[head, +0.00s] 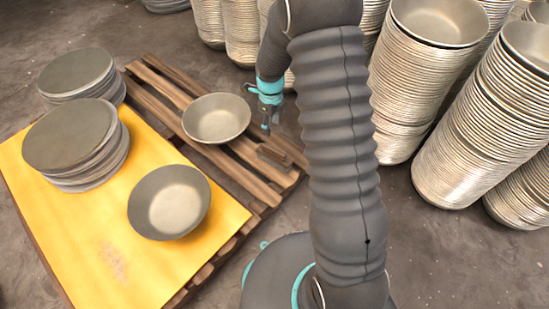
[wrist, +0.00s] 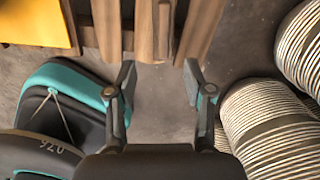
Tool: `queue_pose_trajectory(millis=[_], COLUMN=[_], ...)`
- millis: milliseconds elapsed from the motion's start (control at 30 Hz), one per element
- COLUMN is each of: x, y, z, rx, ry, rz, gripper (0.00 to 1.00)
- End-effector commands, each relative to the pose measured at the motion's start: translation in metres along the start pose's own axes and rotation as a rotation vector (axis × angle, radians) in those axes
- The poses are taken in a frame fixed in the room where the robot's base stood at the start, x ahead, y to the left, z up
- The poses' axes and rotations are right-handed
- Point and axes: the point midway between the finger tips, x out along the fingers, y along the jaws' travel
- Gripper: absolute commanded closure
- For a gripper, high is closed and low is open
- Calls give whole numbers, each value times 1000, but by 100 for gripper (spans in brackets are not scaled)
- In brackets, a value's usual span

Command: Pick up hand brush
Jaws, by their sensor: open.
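The hand brush (head: 274,156) lies on the right end of the wooden pallet, a small brown block with a darker edge. In the wrist view what looks like its wooden body (wrist: 163,28) shows at the top middle, among the slat ends. My gripper (head: 267,128) hangs just above and behind the brush in the head view. In the wrist view my gripper (wrist: 160,72) has its two fingers spread apart, with bare floor between them and the brush beyond the tips. Nothing is held. The brush's bristles are hard to make out.
The pallet (head: 180,95) carries a yellow sheet (head: 95,225) with stacks of metal discs (head: 75,140) and a bowl (head: 168,203). Another bowl (head: 216,118) sits on the slats beside the brush. Tall bowl stacks (head: 400,90) stand at the right and back.

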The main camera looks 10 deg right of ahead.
Motion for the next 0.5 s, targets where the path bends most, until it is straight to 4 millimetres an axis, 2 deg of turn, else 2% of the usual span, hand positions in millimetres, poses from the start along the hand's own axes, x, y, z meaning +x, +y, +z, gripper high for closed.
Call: queue_pose_trajectory(millis=[167, 500], x=[22, 80], y=[-1, -1], z=[2, 0], rx=[49, 49], ry=[8, 9], rz=[8, 8], gripper=[48, 48])
